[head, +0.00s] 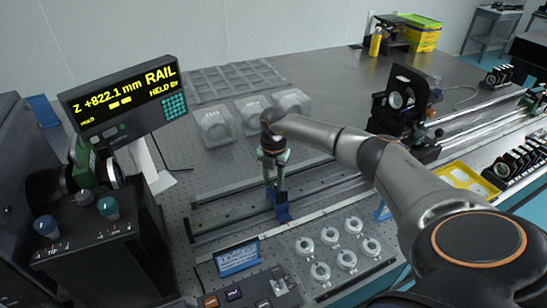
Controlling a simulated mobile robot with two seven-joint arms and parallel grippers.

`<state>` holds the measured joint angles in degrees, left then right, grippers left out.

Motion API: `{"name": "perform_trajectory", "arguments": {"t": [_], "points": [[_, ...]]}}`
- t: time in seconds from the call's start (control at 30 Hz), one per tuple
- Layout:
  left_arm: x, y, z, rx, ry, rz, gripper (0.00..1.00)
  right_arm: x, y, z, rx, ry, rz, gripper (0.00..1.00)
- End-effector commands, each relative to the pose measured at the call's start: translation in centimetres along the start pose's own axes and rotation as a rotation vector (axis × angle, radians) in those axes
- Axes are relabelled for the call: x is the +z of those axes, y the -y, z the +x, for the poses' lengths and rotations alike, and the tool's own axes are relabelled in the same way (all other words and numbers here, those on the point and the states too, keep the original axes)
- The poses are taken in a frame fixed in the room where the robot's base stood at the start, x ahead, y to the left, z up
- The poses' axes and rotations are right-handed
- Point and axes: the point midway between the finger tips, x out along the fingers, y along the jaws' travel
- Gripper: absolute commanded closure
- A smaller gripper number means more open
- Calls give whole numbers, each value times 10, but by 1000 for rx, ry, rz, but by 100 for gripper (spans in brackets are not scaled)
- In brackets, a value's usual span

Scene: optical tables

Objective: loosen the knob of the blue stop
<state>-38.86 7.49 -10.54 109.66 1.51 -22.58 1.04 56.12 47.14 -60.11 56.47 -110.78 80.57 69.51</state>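The blue stop (282,211) sits at the rail (232,209) in the middle of the head view. My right arm reaches in from the right, and its gripper (271,176) points down directly over the stop. The fingers are at the stop's upper part. The knob cannot be made out apart from the gripper, and whether the fingers touch or grip it is too small to tell. My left gripper is not in view.
A display (124,98) at left reads "Z +822.1 mm RAIL" and "HELD BY". Clear containers (214,127) stand behind the rail. Several white ring-shaped parts (320,271) and a blue label (237,258) lie in front. A black optic mount (405,95) stands at right.

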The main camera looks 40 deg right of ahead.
Motion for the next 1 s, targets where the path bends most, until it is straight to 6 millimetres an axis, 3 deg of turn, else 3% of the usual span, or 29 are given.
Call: {"name": "perform_trajectory", "arguments": {"t": [0.2, 0.57, 1.0], "points": [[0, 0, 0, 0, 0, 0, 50, 0, 0, 1, -2, -1, -1, 37], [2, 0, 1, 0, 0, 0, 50, 0, 0, -8, -1, -2, -2, 37], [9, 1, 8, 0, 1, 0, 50, 0, 0, -96, 2, 0, -1, 37]]}}
